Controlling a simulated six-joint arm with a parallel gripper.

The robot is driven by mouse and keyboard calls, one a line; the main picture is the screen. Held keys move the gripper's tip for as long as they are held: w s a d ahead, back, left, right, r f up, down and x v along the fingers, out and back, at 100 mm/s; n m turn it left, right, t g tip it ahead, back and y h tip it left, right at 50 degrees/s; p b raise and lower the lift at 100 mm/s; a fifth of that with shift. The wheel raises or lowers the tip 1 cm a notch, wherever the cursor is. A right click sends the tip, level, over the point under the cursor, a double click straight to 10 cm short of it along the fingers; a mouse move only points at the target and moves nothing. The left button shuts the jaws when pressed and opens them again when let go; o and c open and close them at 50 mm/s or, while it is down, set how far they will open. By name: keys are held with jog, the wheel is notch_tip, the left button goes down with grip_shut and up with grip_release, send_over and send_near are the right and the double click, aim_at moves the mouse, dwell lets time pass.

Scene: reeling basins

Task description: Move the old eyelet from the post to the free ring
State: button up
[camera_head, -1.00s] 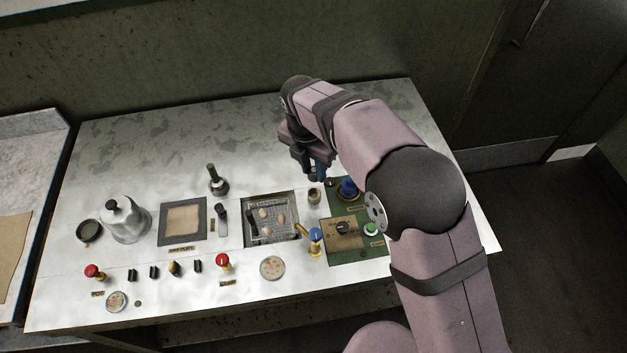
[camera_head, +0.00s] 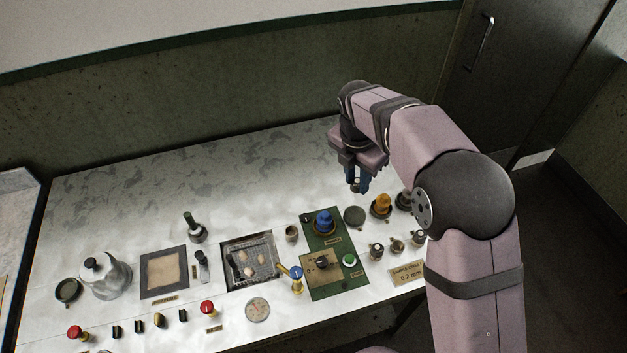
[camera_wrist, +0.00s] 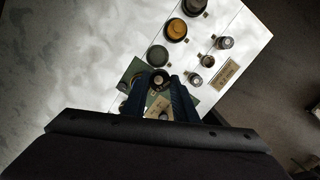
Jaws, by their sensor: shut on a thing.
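My gripper (camera_head: 358,185) is shut and raised above the right part of the bench, behind the green board. A small dark thing shows between its fingertips, too small to identify for sure as the old eyelet. In the wrist view a round dark piece (camera_wrist: 158,79) shows between the blue fingers. Right of the board stand a flat dark disc (camera_head: 354,216), an orange-topped round piece (camera_head: 381,205) and a dark round piece (camera_head: 404,200). Several small metal pieces (camera_head: 376,252) stand in front of them. I cannot tell which is the post or the free ring.
The green board (camera_head: 339,283) carries a blue knob (camera_head: 323,222), a dial and a green button. A small cup (camera_head: 292,233) and a basin with pale cocoons (camera_head: 243,275) stand left of it. A 0.2 mm plate (camera_head: 407,273) lies at the right. The back of the bench is clear.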

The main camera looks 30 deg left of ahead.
jog(key=d+f+m+p, duration=0.2)
jog(key=d+p, duration=0.1)
jog(key=d, duration=1.1)
notch_tip(320, 180, down, 6)
jog(key=s, duration=0.1)
jog(key=shift+s+d+f+b, duration=0.15)
jog(key=shift+d+f+b, duration=0.05)
jog(key=shift+d+b, duration=0.1)
jog(key=shift+f, duration=0.1)
jog(key=shift+f+b, duration=1.9)
jog(key=shift+b, duration=0.15)
jog(key=shift+r+p, duration=0.1)
jog(key=shift+p, duration=0.5)
jog(key=shift+f, duration=1.5)
dwell(1.1)
